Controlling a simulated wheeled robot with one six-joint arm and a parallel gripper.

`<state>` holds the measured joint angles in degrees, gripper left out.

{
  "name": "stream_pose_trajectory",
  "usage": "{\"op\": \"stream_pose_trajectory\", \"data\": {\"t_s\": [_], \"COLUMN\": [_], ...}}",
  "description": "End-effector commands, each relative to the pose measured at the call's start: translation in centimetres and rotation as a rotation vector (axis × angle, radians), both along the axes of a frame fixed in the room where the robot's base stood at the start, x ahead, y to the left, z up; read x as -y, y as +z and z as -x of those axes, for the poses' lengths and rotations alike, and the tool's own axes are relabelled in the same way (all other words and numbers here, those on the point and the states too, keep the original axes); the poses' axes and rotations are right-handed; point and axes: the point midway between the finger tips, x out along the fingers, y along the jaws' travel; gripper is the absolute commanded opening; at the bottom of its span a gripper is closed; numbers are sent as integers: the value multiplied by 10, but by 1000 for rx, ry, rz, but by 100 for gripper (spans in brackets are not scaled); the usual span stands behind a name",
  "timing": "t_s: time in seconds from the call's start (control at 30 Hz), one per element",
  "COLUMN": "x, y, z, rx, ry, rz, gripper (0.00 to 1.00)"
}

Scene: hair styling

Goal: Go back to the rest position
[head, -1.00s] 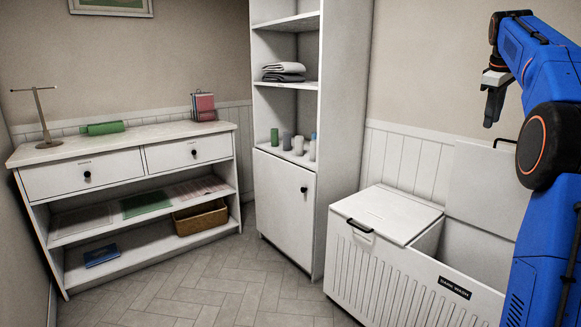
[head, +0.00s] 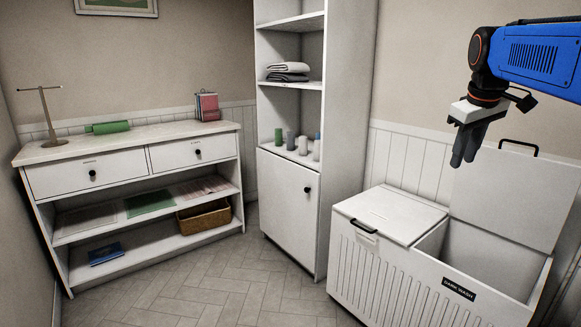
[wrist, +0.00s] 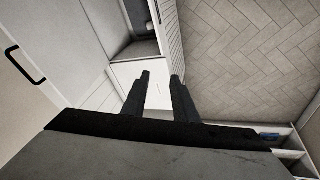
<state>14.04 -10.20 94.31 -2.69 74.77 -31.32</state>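My gripper (head: 463,160) hangs fingers down in the upper right of the head view, above the open side of the white laundry chest (head: 385,262). In the wrist view its two dark fingers (wrist: 160,78) stand apart with a clear gap and nothing between them. The gripper is open and empty. My blue arm reaches in from the right edge of the head view.
The chest's right lid (head: 510,200) is raised against the wall; its left lid (head: 390,213) is closed. A tall white cabinet (head: 290,210) holds folded towels (head: 288,72) and several bottles. A drawer console (head: 135,170) stands left. The floor between is clear.

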Motion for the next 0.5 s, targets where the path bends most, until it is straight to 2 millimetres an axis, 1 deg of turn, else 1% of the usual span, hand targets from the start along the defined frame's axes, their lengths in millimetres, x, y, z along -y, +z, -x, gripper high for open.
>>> {"op": "stream_pose_trajectory", "data": {"t_s": [0.03,0.2,0.37,0.5], "x": [-10,-36,-58,-76], "y": [-7,-34,-63,-91], "z": [12,49,84,116], "rx": [4,21,34,46], "ry": [-5,-39,-71,-99], "rz": [-8,-38,-67,-95], "gripper": [26,26,26,26]}}
